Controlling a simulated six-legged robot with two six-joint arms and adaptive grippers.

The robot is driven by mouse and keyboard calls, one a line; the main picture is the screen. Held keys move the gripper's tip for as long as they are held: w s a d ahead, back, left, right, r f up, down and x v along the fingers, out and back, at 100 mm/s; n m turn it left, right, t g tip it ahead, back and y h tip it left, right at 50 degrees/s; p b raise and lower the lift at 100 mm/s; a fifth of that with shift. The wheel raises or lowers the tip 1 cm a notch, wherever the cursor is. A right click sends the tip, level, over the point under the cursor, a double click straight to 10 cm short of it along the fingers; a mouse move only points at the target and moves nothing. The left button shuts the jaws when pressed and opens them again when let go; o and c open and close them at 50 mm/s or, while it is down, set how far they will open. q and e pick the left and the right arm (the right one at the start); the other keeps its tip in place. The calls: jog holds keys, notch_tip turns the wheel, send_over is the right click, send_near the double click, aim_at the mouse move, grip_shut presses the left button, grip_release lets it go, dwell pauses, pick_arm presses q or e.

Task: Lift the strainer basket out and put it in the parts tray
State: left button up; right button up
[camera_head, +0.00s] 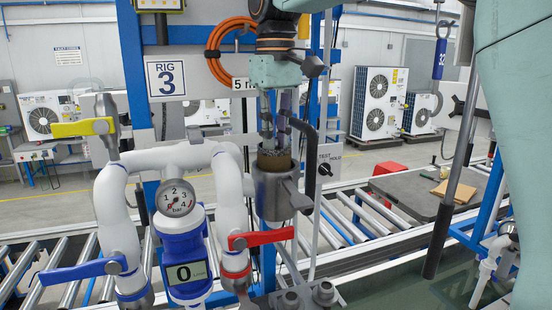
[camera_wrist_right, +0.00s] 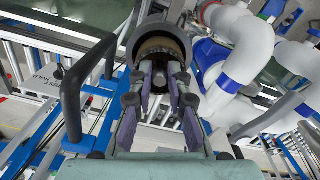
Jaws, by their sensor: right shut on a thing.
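The strainer housing (camera_head: 272,195) is a dark grey upright pot right of the white pipes, open at the top. A brownish band (camera_head: 274,160), seemingly the strainer basket's upper part, shows at its mouth. The band also shows inside the round dark rim in the wrist view (camera_wrist_right: 160,46). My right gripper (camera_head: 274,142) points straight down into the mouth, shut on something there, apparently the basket. Its fingers (camera_wrist_right: 160,82) hide the grip point and the basket's lower part is inside the housing. My left gripper is not in view. I cannot tell for certain which thing is the parts tray.
A dark grey flat slab (camera_head: 405,205) with small tan items lies on the roller conveyor at right. A black bent handle (camera_head: 311,150) stands close beside my right gripper. White pipes with a gauge (camera_head: 176,198) and a red lever (camera_head: 262,238) crowd the left side.

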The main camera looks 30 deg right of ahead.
notch_tip(320, 180, up, 9)
jog(key=shift+w, duration=0.1)
jog(key=shift+d+r, duration=0.1)
jog(key=shift+r, duration=0.6)
jog(key=s+a+r+b, duration=0.1)
jog(key=s+a, duration=0.1)
jog(key=s, duration=0.1)
jog(key=s+a+r+b, duration=0.1)
jog(key=s+a+r, duration=0.1)
jog(key=s, duration=0.2)
jog(key=s+a+r+b, duration=0.1)
jog(key=s+a+r, duration=0.1)
jog(key=s, duration=0.1)
jog(key=shift+s+a+b, duration=0.15)
jog(key=shift+b, duration=0.15)
dwell(0.7)
